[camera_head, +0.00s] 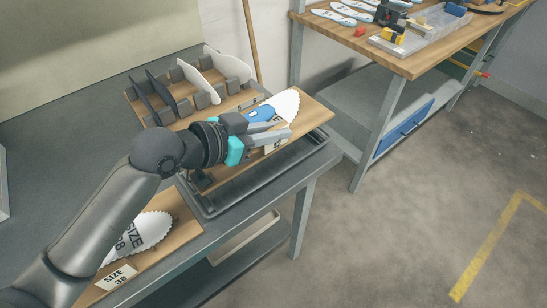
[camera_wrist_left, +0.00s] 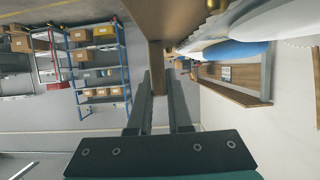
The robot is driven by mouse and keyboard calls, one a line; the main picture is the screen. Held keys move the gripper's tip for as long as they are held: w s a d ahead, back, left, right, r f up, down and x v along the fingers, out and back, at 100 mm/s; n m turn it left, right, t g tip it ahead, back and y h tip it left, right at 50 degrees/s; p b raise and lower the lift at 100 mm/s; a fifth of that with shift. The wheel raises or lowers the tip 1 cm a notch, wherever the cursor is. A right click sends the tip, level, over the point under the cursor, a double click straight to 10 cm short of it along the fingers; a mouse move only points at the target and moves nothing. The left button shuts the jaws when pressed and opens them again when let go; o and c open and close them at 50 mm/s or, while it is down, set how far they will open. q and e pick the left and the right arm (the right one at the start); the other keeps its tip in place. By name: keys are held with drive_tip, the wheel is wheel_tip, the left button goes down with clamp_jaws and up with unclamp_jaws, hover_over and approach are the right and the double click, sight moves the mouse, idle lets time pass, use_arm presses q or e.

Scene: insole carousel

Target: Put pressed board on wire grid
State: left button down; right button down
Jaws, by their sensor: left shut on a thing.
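The pressed board (camera_head: 313,117) is a wooden plate bearing a white and blue insole with a toothed edge. My left gripper (camera_head: 284,132) is shut on the board, with its fingers and wrist covering part of it. In the left wrist view the edge of the board (camera_wrist_left: 155,25) passes between the two fingers (camera_wrist_left: 158,92). A dark, rimmed rack, seemingly the wire grid (camera_head: 258,181), lies under the board at the bench edge. The board hides most of it, so I cannot tell whether they touch. My right gripper is not in view.
Behind the board stands a wooden rack (camera_head: 190,112) with upright insoles in slots. Another board (camera_head: 181,220) marked SIZE 38 lies at the front left, partly behind my arm. A second table (camera_head: 420,55) with insoles and tools is at the right. Open floor lies between.

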sight(226, 176)
use_arm(q)
drive_tip(key=shift+f+b, duration=0.8)
drive_tip(key=shift+f, duration=2.3)
drive_tip(key=shift+f, duration=0.2)
drive_tip(key=c, duration=0.8)
unclamp_jaws()
drive_tip(key=shift+c, duration=0.2)
drive_tip(key=shift+r, duration=0.2)
drive_tip(key=shift+s+a, duration=0.15)
drive_tip(key=shift+a, duration=0.1)
drive_tip(key=p+v, duration=0.1)
drive_tip(key=v, duration=0.8)
drive_tip(key=shift+s+a, duration=0.25)
drive_tip(key=shift+a, duration=0.05)
drive_tip(key=shift+v, duration=0.85)
